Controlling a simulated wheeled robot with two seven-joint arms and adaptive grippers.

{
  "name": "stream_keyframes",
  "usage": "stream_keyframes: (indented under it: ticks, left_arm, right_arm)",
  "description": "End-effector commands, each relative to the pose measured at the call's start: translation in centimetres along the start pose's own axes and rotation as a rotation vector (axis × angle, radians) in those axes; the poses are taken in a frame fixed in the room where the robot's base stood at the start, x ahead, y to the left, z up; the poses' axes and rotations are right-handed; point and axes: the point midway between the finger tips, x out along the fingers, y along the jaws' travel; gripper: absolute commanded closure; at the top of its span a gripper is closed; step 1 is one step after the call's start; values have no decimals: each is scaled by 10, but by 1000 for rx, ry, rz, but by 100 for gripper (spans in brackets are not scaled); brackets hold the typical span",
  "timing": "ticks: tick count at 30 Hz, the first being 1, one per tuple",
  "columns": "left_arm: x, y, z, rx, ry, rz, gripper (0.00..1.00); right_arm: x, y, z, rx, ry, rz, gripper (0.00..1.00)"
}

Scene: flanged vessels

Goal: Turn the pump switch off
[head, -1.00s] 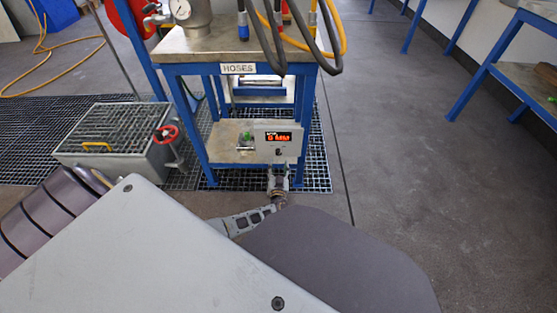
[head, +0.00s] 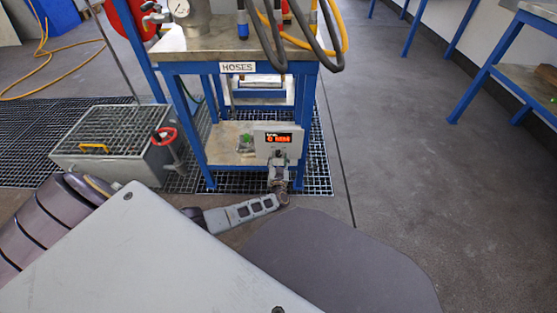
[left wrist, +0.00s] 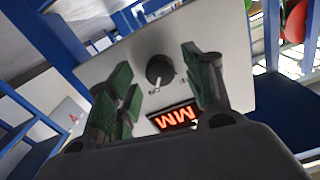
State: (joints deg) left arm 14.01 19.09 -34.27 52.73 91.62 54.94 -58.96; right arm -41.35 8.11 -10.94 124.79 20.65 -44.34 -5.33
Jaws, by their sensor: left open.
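The pump's control box (head: 262,140) is a pale panel with a lit red display (head: 280,142), fixed low on the blue-legged hose table. In the left wrist view the panel (left wrist: 222,50) fills the middle, with a black round switch knob (left wrist: 160,70) and the red display (left wrist: 177,117) beside it. My left gripper (head: 279,162) is in front of the box and covers its lower part. In the left wrist view its green-padded fingers (left wrist: 162,80) are open, one on each side of the knob, with gaps to it. My right gripper is not in view.
The hose table (head: 207,45) carries a gauge (head: 181,9) and hanging hoses. A grey grated box (head: 115,140) with a red handwheel (head: 164,136) stands to the left. Open floor (head: 410,150) lies to the right.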

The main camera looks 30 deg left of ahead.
Motion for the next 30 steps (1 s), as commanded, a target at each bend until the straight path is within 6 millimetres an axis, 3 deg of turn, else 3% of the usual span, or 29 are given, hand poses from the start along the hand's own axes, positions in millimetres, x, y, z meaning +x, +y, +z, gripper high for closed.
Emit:
stream_keyframes:
  ticks: [2,13,30]
  left_arm:
    - [0,0,0,0,0,0,49]
    - [0,0,0,0,0,0,95]
    - [-1,0,0,-67,-2,-1,95]
  right_arm:
    - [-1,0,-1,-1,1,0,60]
    - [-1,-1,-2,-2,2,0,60]
    - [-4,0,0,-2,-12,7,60]
